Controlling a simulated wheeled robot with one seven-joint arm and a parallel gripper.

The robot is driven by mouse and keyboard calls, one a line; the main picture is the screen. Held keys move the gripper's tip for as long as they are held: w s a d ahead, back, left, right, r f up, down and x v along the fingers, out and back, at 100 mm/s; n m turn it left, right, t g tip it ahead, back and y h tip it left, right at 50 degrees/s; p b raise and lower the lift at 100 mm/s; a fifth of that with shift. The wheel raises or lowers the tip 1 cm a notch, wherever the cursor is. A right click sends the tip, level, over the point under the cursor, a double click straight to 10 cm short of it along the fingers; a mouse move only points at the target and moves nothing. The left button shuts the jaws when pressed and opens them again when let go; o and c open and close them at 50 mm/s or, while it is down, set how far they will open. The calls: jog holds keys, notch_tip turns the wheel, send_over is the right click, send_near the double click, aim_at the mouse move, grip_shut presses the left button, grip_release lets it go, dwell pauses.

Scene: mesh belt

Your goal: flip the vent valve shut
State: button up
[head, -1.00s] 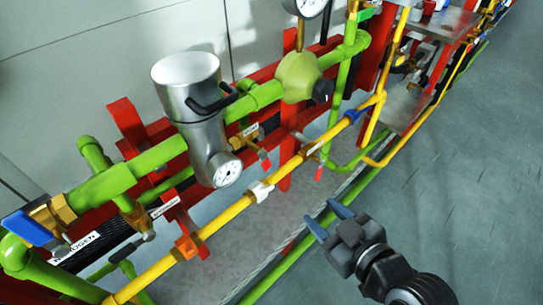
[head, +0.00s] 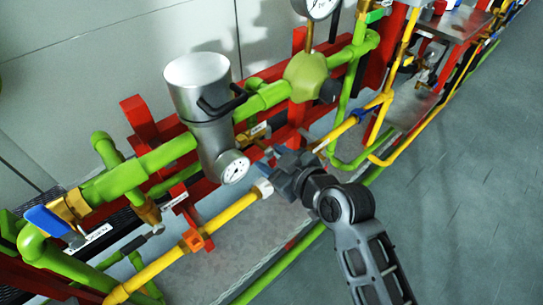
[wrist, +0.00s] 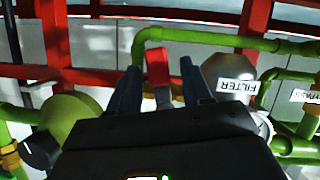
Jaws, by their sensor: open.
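A short red lever (wrist: 157,67) shows between my fingers in the wrist view; it looks like the valve's handle, but no vent label can be read. My gripper (wrist: 159,72) is open, with one dark finger on each side of the lever; contact cannot be told. In the head view my gripper (head: 272,160) is at the pipe rack, just right of the gauge.
The steel filter canister (head: 197,85) with its gauge (head: 234,168) stands close left of my gripper. The green regulator (head: 309,76) is above right. A yellow pipe (head: 225,217) runs in front of the rack. Open floor (head: 450,200) lies to the right.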

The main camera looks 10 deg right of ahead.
jog(key=shift+w+a+f, duration=0.15)
jog(key=shift+w+a, duration=0.05)
jog(key=shift+w, duration=0.1)
jog(key=shift+c, duration=0.4)
grip_shut()
